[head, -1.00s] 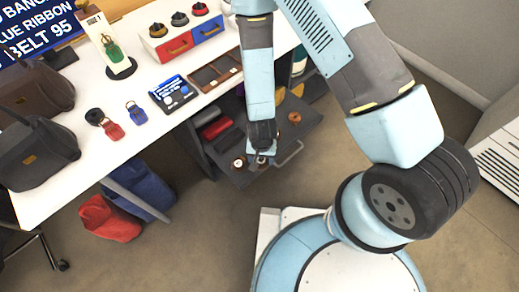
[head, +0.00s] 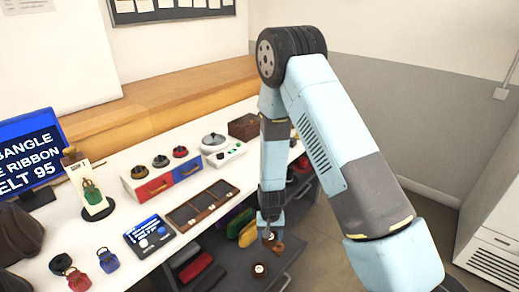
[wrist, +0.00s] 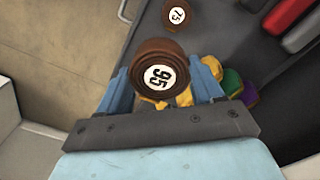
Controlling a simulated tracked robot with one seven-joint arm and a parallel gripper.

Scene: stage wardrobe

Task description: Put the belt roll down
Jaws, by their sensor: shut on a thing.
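My gripper (wrist: 162,92) is shut on a brown belt roll (wrist: 150,52) with a white label reading 95, its labelled face turned to the wrist camera. In the head view my gripper (head: 270,236) is over the pulled-out dark drawer (head: 288,258); the held roll is too small there to make out surely. A second brown roll (wrist: 176,14), labelled 75, lies in the drawer beyond the held one; it also shows in the head view (head: 259,269). I cannot tell whether the held roll touches the drawer floor.
The white table (head: 150,215) above bears a divided wooden tray (head: 202,203), a display card (head: 150,238) and small drawers (head: 170,178). A blue sign reads BELT 95 (head: 30,160).

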